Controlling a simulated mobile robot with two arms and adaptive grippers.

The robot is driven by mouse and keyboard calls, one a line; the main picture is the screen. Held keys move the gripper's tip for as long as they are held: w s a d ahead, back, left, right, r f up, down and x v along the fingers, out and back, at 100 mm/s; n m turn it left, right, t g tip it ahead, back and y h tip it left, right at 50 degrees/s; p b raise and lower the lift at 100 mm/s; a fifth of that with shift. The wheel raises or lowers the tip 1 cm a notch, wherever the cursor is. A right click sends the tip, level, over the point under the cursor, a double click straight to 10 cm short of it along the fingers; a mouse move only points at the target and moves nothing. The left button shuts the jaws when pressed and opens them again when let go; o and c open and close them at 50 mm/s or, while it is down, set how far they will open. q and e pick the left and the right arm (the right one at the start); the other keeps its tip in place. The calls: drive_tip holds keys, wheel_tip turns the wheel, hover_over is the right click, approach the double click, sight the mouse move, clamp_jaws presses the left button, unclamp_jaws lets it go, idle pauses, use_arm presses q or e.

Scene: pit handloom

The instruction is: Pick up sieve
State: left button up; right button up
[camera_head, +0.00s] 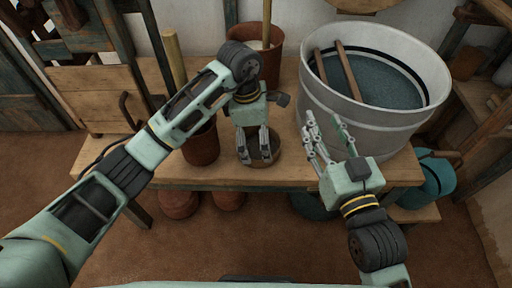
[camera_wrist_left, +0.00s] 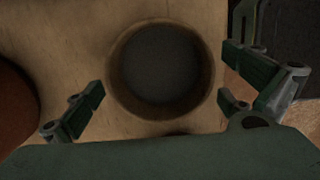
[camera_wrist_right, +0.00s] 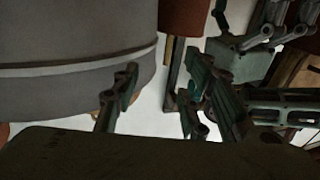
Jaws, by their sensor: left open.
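The sieve (camera_head: 263,148) is a small round piece with a brown rim, lying on the wooden bench near its front edge. In the left wrist view the sieve (camera_wrist_left: 208,72) shows a dark grey round inside, lying just beyond and between the finger tips. My left gripper (camera_head: 254,158) points down over the sieve, open, with a finger toward each side; I cannot tell whether they touch the rim. My right gripper (camera_head: 326,130) is open and empty in front of the large tub; its spread fingers (camera_wrist_right: 162,85) show in the right wrist view.
A large whitish tub (camera_head: 330,110) with dark liquid and two sticks stands right of the sieve. A brown pot (camera_head: 201,148) stands close on the left, and another pot (camera_head: 270,58) behind. The bench's front edge (camera_head: 230,184) is close.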

sight(259, 146)
use_arm(q)
drive_tip(key=shift+d+f+b, duration=0.2)
drive_tip(key=shift+f+b, duration=0.4)
drive_tip(key=shift+f, duration=0.5)
use_arm(e)
wheel_tip(259, 146, up, 7)
drive_tip(key=a+t+y, duration=0.1)
drive_tip(key=t, duration=0.3)
drive_tip(key=shift+s+r, duration=0.15)
drive_tip(key=shift+s, duration=0.3)
drive_tip(key=shift+a, duration=0.1)
use_arm(q)
drive_tip(key=c, duration=0.9)
